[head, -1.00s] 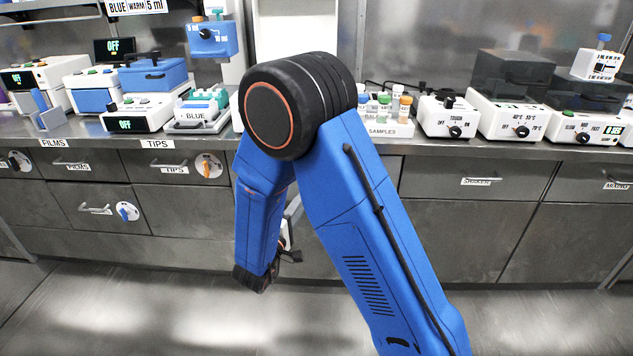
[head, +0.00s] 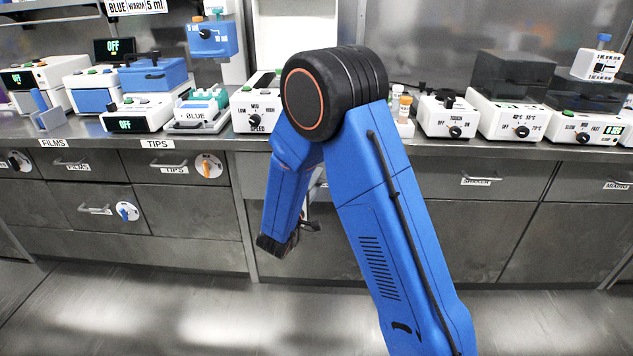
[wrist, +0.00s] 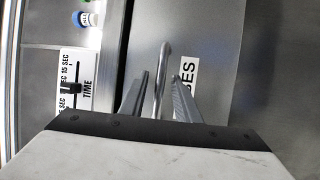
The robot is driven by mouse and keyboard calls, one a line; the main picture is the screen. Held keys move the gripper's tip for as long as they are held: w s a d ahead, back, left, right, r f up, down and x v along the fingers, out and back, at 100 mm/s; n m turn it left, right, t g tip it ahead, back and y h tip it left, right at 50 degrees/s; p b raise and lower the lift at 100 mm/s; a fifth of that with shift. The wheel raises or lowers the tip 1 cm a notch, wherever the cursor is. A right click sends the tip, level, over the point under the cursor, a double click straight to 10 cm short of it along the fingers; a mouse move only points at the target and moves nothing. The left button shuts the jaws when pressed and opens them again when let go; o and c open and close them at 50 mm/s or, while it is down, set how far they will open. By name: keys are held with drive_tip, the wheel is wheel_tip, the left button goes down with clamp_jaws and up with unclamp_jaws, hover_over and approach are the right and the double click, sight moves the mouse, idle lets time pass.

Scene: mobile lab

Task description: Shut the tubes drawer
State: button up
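In the wrist view the drawer front (wrist: 211,60) is a grey panel, seen turned sideways, with a bar handle (wrist: 163,62) and a white label (wrist: 187,75). Only the letters "ES" show on the label; a finger hides the rest. My gripper (wrist: 158,98) is open, with one finger on each side of the handle. A gap shows beside the bar, and I cannot tell whether either finger touches it. How far the drawer stands out is unclear. In the head view my blue arm hides most of this drawer and my gripper.
In the wrist view a device with a TIME slider (wrist: 72,88) stands on the bench beside the drawer. In the head view the TIPS drawer (head: 175,169) is at left and the SHAKER drawer (head: 475,181) at right. The floor (head: 150,310) in front is clear.

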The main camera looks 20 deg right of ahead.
clamp_jaws()
drive_tip(key=shift+w+d, duration=0.2)
drive_tip(key=shift+w, duration=0.5)
drive_tip(key=shift+w+d, duration=0.25)
drive_tip(key=shift+w, duration=0.45)
drive_tip(key=shift+w+d, duration=0.2)
drive_tip(key=shift+w, duration=0.5)
unclamp_jaws()
drive_tip(key=v, duration=1.7)
drive_tip(key=shift+s, duration=0.2)
